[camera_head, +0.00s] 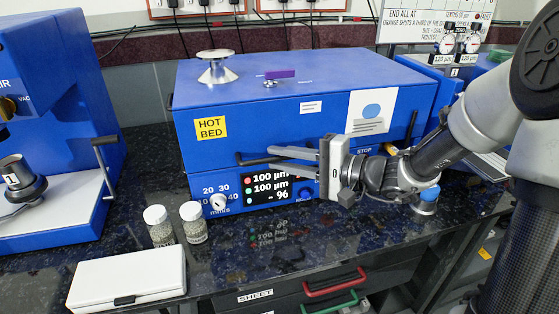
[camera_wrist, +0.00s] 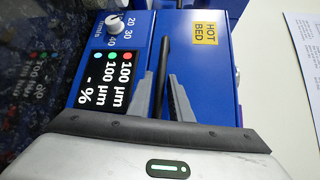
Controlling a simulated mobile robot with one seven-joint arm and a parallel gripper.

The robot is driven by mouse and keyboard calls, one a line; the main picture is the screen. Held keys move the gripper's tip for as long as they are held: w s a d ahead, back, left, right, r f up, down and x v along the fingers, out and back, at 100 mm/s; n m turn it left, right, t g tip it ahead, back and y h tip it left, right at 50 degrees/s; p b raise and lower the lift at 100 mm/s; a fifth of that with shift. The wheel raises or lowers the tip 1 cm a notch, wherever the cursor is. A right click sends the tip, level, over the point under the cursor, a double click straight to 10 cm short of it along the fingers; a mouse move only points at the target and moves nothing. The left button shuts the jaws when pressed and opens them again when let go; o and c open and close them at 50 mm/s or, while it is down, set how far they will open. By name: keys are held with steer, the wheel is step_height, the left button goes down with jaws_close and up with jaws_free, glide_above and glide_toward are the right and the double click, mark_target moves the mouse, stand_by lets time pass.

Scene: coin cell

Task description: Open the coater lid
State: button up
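The coater (camera_head: 290,110) is a blue box with a yellow HOT BED label and a lid that lies closed in the head view. A black bar handle (camera_head: 255,161) runs along the lid's front; it also shows in the wrist view (camera_wrist: 167,38). My gripper (camera_head: 271,152) is at the handle, pointing left along the front. In the wrist view my two grey fingers (camera_wrist: 163,78) lie on either side of the bar, slightly apart. The fingers look open, and firm contact with the bar is not visible.
A metal knob (camera_head: 217,66) and a small purple-topped piece (camera_head: 280,74) sit on the lid. Two jars (camera_head: 158,226) and a white case (camera_head: 128,278) stand in front at the left. Another blue machine (camera_head: 60,110) is at the far left.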

steer(key=shift+w+a, duration=0.2)
steer(key=shift+a, duration=0.1)
jaws_close()
